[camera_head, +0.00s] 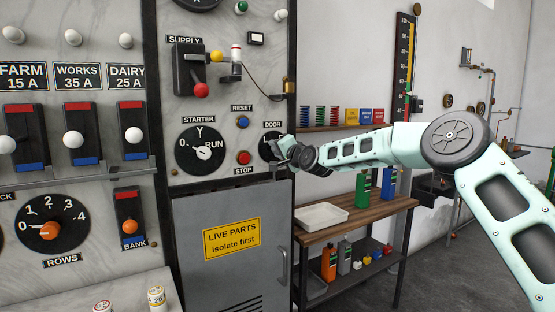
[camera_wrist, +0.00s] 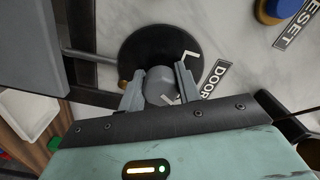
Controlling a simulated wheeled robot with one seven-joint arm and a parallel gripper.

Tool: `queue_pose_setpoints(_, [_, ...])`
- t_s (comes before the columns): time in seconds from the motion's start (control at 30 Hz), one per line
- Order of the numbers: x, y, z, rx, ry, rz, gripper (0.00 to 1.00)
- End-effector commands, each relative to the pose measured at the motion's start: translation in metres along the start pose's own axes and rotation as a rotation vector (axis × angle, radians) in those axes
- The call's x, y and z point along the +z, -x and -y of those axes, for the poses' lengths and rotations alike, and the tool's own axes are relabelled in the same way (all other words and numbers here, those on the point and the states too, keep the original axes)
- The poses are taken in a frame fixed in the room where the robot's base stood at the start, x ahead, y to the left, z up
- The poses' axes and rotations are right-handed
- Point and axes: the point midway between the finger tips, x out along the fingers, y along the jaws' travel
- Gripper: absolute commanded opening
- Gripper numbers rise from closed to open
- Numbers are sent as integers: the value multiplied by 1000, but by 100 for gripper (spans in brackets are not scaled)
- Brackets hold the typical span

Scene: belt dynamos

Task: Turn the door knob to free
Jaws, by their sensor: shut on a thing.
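The door knob (camera_wrist: 158,84) is a grey round grip in front of a black dial (camera_wrist: 150,42), next to a label reading DOOR (camera_wrist: 213,78). My gripper (camera_wrist: 160,92) has one finger on either side of the knob and is shut on it. White marks show on the dial, partly covered by the knob and fingers, so I cannot read the setting. In the head view the black dial (camera_head: 267,148) sits under the DOOR label at the panel's right edge, and my gripper (camera_head: 279,150) hides its right part and the knob.
The STARTER dial (camera_head: 203,150) and the blue RESET and red STOP buttons (camera_head: 243,157) are close to the left. Below is a grey cabinet door (camera_head: 230,268) marked LIVE PARTS, with a handle (camera_head: 282,266). A wooden bench (camera_head: 365,220) with a white tray (camera_head: 321,216) stands to the right.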

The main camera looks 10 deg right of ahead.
Motion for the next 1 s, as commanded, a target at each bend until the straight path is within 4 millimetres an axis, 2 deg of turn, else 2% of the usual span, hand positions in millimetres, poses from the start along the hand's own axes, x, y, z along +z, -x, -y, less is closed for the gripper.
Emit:
queue_pose_setpoints(0.4, [0,0,-1,1,-220,0,11])
queue_pose_setpoints(1.0, [0,0,0,2,-263,-1,11])
